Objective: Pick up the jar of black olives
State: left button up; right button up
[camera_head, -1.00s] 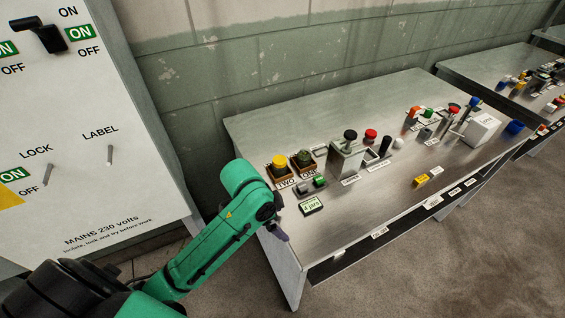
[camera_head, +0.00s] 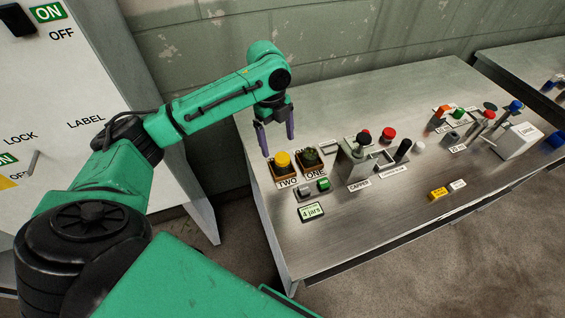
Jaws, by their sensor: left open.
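No jar is plainly marked as black olives, and I cannot tell which thing is that jar. A dark green, rounded item (camera_head: 310,154) sits in a brown tray labelled ONE. Beside it a yellow-topped item (camera_head: 283,159) sits in a brown tray labelled TWO. My left gripper (camera_head: 277,139) is open and empty, fingers pointing down, just behind and above these trays at the table's left end. It appears apart from both. My right gripper is out of view.
The metal table (camera_head: 400,95) has a clear back strip. A small "4 jars" display (camera_head: 311,210) lies in front of the trays. The capper (camera_head: 353,165) stands right of them. A white switch cabinet (camera_head: 70,90) stands at left. More knobs and a white box (camera_head: 519,140) are farther right.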

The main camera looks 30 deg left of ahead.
aim_at(282, 157)
pick_arm(q)
jog(key=f, duration=0.3)
jog(key=d+f+p, duration=0.1)
jog(key=f, duration=0.3)
jog(key=shift+s+d, duration=0.1)
jog(key=shift+d, duration=0.1)
jog(key=shift+f, duration=0.3)
grip_shut()
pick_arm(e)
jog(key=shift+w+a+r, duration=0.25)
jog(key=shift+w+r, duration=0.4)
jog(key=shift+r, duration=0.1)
